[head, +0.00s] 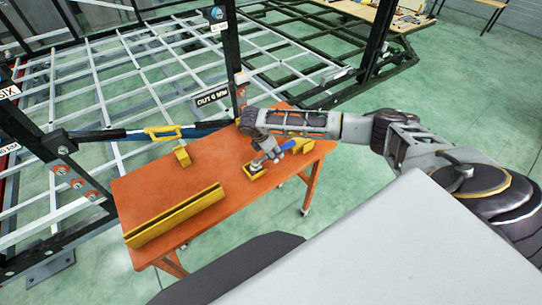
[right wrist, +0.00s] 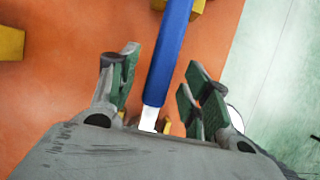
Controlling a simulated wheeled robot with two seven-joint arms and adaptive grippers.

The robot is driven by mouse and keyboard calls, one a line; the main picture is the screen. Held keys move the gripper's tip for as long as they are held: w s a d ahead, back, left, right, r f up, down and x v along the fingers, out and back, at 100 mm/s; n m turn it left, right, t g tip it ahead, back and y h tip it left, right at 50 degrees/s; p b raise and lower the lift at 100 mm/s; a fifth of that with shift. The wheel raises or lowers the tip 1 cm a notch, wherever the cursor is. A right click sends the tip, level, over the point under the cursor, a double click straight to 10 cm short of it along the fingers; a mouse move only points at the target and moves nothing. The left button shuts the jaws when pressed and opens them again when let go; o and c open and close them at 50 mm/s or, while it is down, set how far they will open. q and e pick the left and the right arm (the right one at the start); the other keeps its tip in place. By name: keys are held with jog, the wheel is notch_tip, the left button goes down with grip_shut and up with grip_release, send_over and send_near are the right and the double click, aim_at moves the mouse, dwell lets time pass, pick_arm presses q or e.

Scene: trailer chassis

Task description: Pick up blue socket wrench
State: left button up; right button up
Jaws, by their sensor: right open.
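The blue socket wrench (head: 287,146) is over the right part of the orange table, near the yellow pieces. In the right wrist view its blue handle (right wrist: 170,48) runs down from the top edge to a pale metal end between my fingers. My right gripper (head: 268,155) is over the table at the wrench. In the right wrist view the gripper (right wrist: 160,95) is open, with one green-padded finger on each side of the wrench and gaps between. The wrench's far end is out of that view. My left gripper is not in view.
The orange table (head: 150,190) also holds a long yellow channel (head: 175,215), a small yellow bracket (head: 182,156) and yellow blocks (head: 302,147) (head: 255,168) close to my right gripper. A dark chassis post (head: 231,55) and the metal trailer frame stand behind the table.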

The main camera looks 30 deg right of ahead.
grip_shut()
jog(key=shift+r, duration=0.1)
dwell(0.3)
notch_tip(320, 180, up, 10)
dwell(0.7)
dwell(0.4)
